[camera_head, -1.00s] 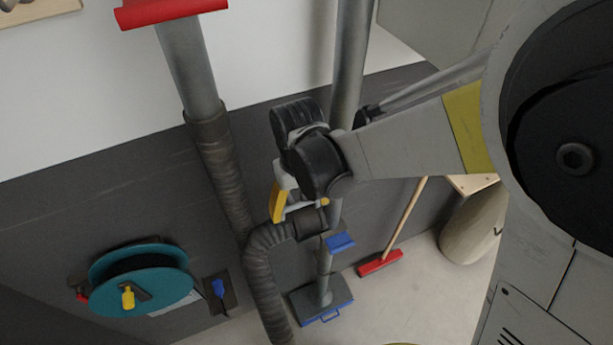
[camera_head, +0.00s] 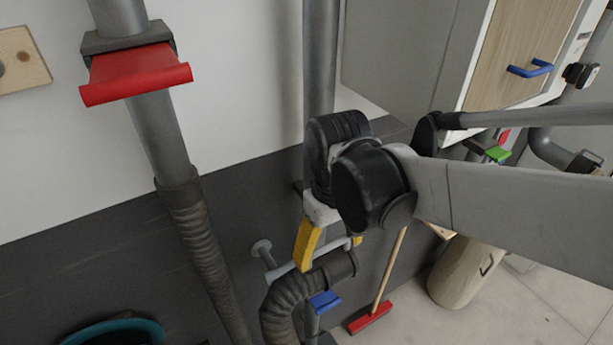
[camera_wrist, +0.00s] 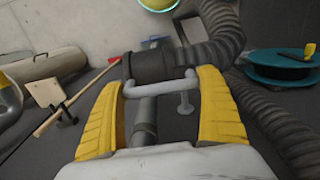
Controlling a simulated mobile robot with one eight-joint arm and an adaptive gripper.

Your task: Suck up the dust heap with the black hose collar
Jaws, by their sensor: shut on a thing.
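The black hose collar (camera_head: 338,264) is the end of a ribbed dark hose (camera_head: 284,300) that bends down and away. It also shows in the wrist view (camera_wrist: 152,66), with a grey bar handle across its near side. My gripper (camera_head: 332,246) has its yellow fingers on either side of that handle, and the wrist view shows it shut on the handle (camera_wrist: 162,78). The collar is held up off the floor, in front of the wall. I cannot make out the dust heap in either view.
A grey peg (camera_head: 262,250) juts from the wall left of the collar. A red broom (camera_head: 370,318) leans at the wall, with a pale log-like roll (camera_head: 462,270) to its right. A teal reel (camera_wrist: 283,66) is at right in the wrist view. Floor (camera_head: 500,310) is open at lower right.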

